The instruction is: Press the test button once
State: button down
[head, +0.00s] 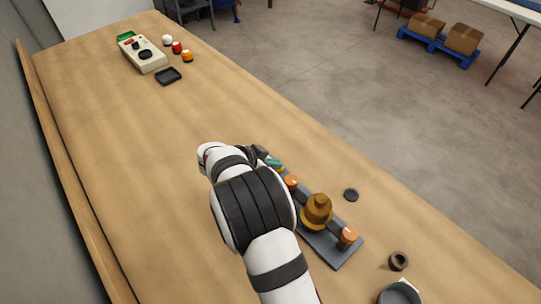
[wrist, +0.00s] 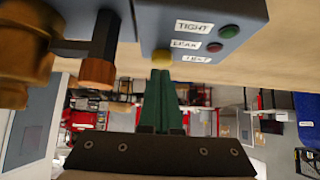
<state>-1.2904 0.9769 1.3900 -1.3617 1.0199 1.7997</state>
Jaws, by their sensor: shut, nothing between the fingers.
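The test box (wrist: 190,12) is grey-blue, with TIGHT, LEAK and TEST labels, a green light (wrist: 229,31) and a red light (wrist: 215,47). A yellow button (wrist: 161,57) sits by the TEST label. My gripper (wrist: 160,73) is shut and empty, its green fingertips very close to the yellow button; I cannot tell whether they touch. The brass pump (wrist: 22,55) and an orange-capped fitting (wrist: 97,72) are to the left. In the head view, the pump (head: 317,210) stands on a grey plate (head: 335,250); my arm hides most of the test box.
A beige control box (head: 143,55), small coloured knobs (head: 177,48) and a black tray (head: 168,76) are at the far end. The bench between is clear.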

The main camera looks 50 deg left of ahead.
jog(key=shift+f, duration=0.25)
jog(key=shift+d+f, duration=0.1)
jog(key=shift+f, duration=1.05)
jog(key=r, duration=0.4)
jog(key=shift+a+r, duration=0.2)
jog(key=shift+r, duration=0.05)
jog(key=v, duration=1)
jog(key=shift+r, duration=0.2)
jog(key=shift+a, duration=0.1)
jog(key=shift+w, duration=0.1)
